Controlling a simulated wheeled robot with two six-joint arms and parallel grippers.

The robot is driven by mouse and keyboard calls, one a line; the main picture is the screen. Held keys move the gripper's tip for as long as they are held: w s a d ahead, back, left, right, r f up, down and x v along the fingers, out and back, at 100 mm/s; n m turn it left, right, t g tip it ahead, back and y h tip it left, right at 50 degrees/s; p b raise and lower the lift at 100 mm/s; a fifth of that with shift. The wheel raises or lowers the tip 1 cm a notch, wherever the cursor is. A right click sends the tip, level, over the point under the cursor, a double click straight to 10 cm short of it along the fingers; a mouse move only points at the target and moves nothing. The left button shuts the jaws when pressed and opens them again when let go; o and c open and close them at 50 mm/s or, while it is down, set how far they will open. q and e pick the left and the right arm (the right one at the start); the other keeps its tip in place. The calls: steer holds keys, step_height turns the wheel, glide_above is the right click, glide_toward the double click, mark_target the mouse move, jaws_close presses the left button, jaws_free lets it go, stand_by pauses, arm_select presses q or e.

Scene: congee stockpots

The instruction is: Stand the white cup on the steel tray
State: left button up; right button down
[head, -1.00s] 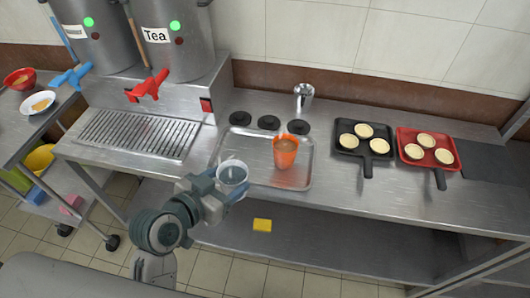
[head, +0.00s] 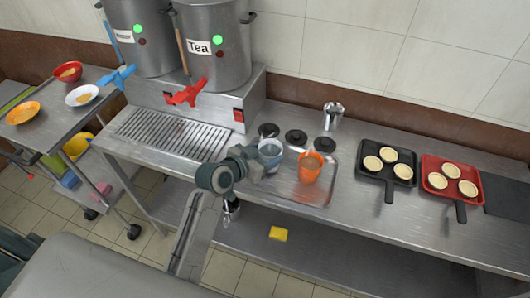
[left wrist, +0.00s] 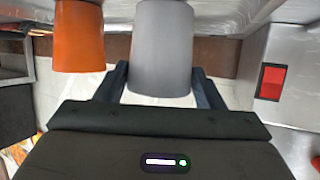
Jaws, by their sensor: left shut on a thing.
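The white cup (head: 271,153) is upright in my left gripper (head: 263,160), over the left part of the steel tray (head: 290,190). I cannot tell whether its base touches the tray. In the left wrist view the cup (left wrist: 163,45) shows grey between the two fingers of the gripper (left wrist: 163,85), which is shut on it. An orange cup (head: 310,169) with brownish contents stands on the tray just to the right; it also shows in the left wrist view (left wrist: 79,38). My right gripper is not in view.
Round dark discs (head: 296,137) and a steel cup (head: 333,115) are behind the tray. A black pan (head: 388,173) and a red pan (head: 452,180) stand to the right. The tea stockpot (head: 212,50) and a drip grille (head: 170,135) are to the left.

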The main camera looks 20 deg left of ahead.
arm_select(q)
steer(key=shift+f, duration=0.35)
steer(key=shift+f, duration=0.15)
steer(key=o, duration=1.1)
